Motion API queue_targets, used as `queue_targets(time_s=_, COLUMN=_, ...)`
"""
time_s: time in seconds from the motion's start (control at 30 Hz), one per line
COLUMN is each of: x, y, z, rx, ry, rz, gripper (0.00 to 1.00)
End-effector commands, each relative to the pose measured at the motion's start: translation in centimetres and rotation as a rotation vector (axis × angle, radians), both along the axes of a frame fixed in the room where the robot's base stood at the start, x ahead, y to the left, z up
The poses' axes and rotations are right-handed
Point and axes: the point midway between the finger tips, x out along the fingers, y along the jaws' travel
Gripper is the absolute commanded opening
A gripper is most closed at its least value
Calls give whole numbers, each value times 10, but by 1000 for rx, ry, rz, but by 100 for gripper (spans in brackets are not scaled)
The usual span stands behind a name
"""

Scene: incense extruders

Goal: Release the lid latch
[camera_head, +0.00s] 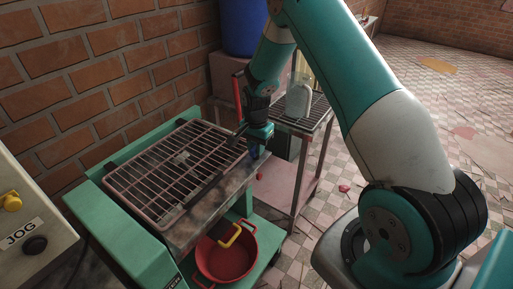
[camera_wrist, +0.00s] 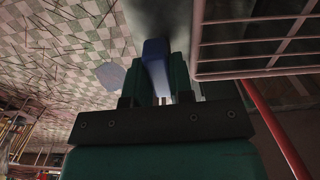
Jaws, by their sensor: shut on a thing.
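The lid is a pinkish wire grille (camera_head: 140,190) lying flat over the green machine (camera_head: 130,235); its corner also shows at the upper right of the wrist view (camera_wrist: 245,74). The latch is a small blue lever (camera_wrist: 155,62) near the machine's far right end. My gripper (camera_wrist: 157,75) is shut on the blue lever, with a green finger on either side of it. In the head view my gripper (camera_head: 258,138) is beside the grille's right corner and covers most of the lever.
A metal rack table (camera_head: 318,112) stands behind my gripper, with a blue barrel (camera_head: 240,28) further back. A control box with a JOG label (camera_head: 22,233) is at the left. The brick wall is close behind the machine.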

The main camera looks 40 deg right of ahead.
Motion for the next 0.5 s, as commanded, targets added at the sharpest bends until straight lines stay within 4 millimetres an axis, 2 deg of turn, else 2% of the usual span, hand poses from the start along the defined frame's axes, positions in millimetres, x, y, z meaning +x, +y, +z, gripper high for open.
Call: queue_targets(time_s=0.5, x=0, y=0, z=1, rx=-1, ry=-1, rz=-75, gripper=0)
